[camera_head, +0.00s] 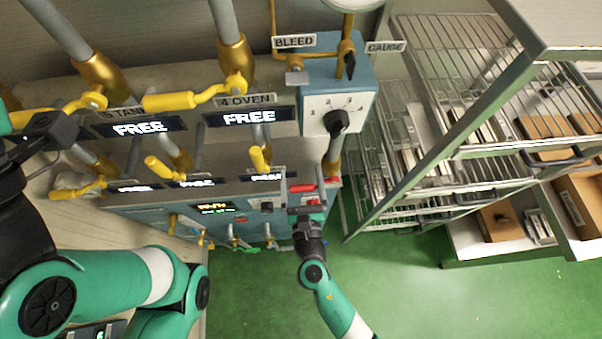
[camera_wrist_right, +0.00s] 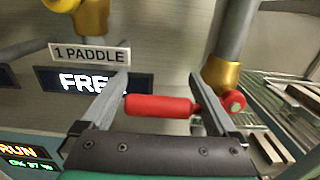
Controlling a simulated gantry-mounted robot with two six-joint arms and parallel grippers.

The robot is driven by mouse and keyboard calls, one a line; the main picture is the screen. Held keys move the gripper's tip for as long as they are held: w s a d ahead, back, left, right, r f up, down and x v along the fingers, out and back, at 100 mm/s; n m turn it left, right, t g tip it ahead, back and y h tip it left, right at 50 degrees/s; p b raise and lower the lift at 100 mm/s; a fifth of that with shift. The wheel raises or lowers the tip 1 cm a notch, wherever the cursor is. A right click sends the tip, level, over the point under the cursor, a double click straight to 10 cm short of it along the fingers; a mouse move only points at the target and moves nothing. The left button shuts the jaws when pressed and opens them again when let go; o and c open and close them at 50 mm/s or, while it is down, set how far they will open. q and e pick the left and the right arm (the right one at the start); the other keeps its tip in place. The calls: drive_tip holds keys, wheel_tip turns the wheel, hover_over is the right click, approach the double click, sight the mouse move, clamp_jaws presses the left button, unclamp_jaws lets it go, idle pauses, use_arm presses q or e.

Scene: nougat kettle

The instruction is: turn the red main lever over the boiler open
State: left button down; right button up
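The red main lever (camera_wrist_right: 160,105) lies crosswise in the right wrist view, its grip showing between my right fingers. Its stem passes behind the right-hand finger to a red round hub (camera_wrist_right: 233,101) beside a brass fitting. In the head view the red lever (camera_head: 303,188) shows small at the right end of the lower pipe row. My right gripper (camera_head: 302,188) is open at the lever, with fingers spread wide; it also shows in the wrist view (camera_wrist_right: 159,76). Contact cannot be told. My left gripper is partly seen at the far left (camera_head: 47,128); its fingers are not clear.
Yellow levers (camera_head: 168,101) and grey pipes sit above the panel with lit FREE displays (camera_head: 249,117). A blue dial box (camera_head: 338,105) stands above the right gripper. Wire racks (camera_head: 470,130) stand to the right. The green floor (camera_head: 400,280) below is open.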

clamp_jaws()
drive_tip(key=shift+r, duration=0.1)
idle(0.4)
drive_tip(key=shift+d+r+m+p, duration=0.35)
drive_tip(key=shift+r+m, duration=0.35)
drive_tip(key=shift+m, duration=0.45)
drive_tip(key=shift+d+r+m+p, duration=0.2)
drive_tip(key=shift+r+m+p, duration=0.2)
drive_tip(key=shift+r+m, duration=0.6)
drive_tip(key=shift+d+r+m+p, duration=0.35)
drive_tip(key=shift+r+m, duration=0.1)
drive_tip(key=shift+m, duration=0.9)
